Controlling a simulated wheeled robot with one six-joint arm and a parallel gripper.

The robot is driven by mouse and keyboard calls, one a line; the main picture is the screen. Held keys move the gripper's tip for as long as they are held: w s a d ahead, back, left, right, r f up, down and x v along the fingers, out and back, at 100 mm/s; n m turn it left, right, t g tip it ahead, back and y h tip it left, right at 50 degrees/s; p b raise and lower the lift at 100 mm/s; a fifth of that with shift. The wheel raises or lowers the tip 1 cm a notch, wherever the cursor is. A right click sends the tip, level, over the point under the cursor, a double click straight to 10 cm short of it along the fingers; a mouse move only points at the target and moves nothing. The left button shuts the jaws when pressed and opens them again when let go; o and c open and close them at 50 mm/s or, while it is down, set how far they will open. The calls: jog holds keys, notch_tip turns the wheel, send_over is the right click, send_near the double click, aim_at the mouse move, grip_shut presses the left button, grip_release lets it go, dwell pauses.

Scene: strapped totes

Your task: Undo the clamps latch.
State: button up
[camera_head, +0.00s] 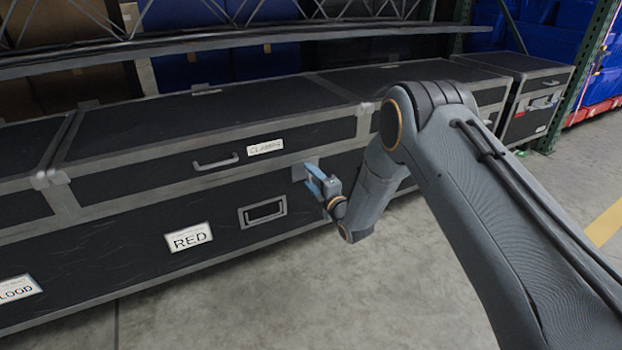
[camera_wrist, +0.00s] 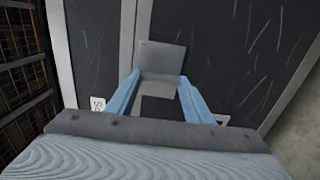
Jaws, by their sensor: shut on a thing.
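The CLAMPS case (camera_head: 220,165) is black with grey edging and lies on a lower black case marked RED (camera_head: 188,237). Its lid looks closed. A grey metal latch (camera_head: 298,173) sits on its front, right of the CLAMPS label (camera_head: 265,147), by the grey seam strip. The latch shows in the wrist view as a flat grey plate (camera_wrist: 162,57). My gripper (camera_head: 314,172) is at the latch, with its blue fingers on either side of the plate's near end in the wrist view (camera_wrist: 160,79). It is shut on the latch. The fingers partly hide the latch in the head view.
The CLAMPS case has a grey carry handle (camera_head: 215,162); a recessed handle (camera_head: 263,212) is on the lower case. More cases stand on both sides. A metal shelf beam (camera_head: 200,45) runs above the cases. The concrete floor (camera_head: 300,290) in front is clear.

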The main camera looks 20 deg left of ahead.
jog(key=o, duration=1)
jog(key=shift+o, duration=0.2)
jog(key=p+v, duration=0.2)
jog(key=v, duration=0.6)
jog(key=shift+p, duration=0.35)
